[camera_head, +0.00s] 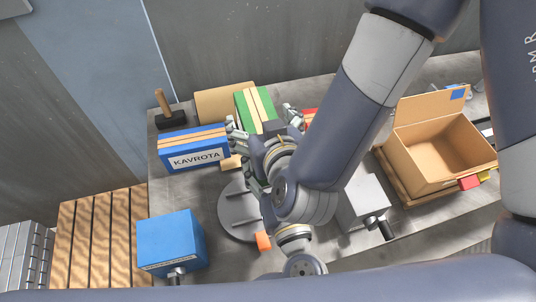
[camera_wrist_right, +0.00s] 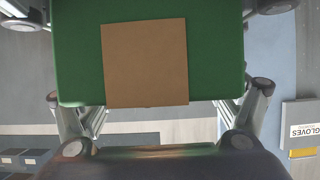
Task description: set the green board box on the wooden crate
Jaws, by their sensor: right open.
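The green board box (camera_head: 253,108), with pale tan stripes across its top, stands on the grey table near the wall. My right gripper (camera_head: 264,121) is open, its fingers on either side of the green box's near end. In the right wrist view the green box (camera_wrist_right: 80,50) shows a plain brown label and fills the space between the open fingers (camera_wrist_right: 160,110); I cannot tell if they touch it. The slatted wooden crate (camera_head: 101,240) stands at the lower left, beside the table; its visible top is bare. My left gripper is not in view.
A blue KAVROTA box (camera_head: 195,149) stands close left of the green box, with a brown box (camera_head: 224,102) behind. A blue block-shaped device (camera_head: 171,242) is at the table's front left. An open cardboard box (camera_head: 437,150) is at right. Red material shows just right of the green box.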

